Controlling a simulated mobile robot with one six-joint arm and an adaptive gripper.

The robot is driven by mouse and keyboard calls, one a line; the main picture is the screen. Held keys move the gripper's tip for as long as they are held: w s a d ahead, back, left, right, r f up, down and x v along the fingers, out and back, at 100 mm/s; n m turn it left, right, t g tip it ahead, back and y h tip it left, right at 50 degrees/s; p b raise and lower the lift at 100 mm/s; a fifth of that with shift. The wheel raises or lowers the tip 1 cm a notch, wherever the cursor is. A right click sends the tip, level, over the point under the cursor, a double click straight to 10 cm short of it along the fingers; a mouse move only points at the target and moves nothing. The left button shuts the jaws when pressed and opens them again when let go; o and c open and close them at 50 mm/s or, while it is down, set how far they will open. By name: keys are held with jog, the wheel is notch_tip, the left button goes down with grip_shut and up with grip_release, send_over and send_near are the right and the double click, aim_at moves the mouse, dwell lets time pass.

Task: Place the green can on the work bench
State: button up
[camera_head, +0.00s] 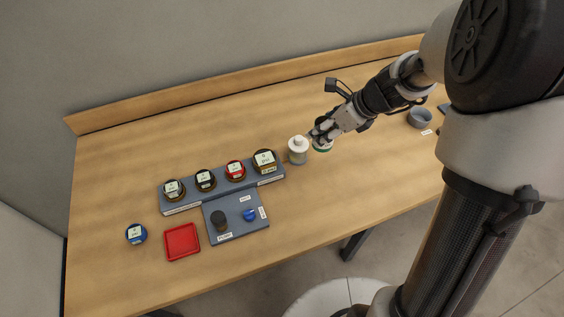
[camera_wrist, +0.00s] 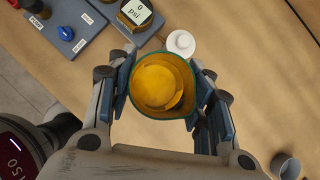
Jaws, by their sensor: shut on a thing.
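The green can (camera_head: 322,146) is at my gripper (camera_head: 320,132), over the right part of the wooden work bench (camera_head: 340,182). In the wrist view the can (camera_wrist: 190,112) shows a green rim and a yellow-orange inside, seen from above. The fingers of my gripper (camera_wrist: 163,88) are shut on it, one on each side. The can looks upright. I cannot tell whether its base touches the bench. The gripper hides part of it in the head view.
A white bottle (camera_head: 298,151) stands close to the left of the can. Several gauges sit on a grey rack (camera_head: 181,208) farther left, near a pump panel (camera_head: 239,233) and a red tray (camera_head: 182,242). A grey bowl (camera_head: 419,118) stands at the right. Bench in front of the can is clear.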

notch_tip(320, 180, down, 20)
jog(key=b, duration=0.9)
jog(key=shift+s, duration=0.1)
jog(key=shift+f, duration=0.15)
jog(key=o, duration=1.1)
jog(key=shift+o, duration=0.2)
jog(key=shift+r, duration=0.2)
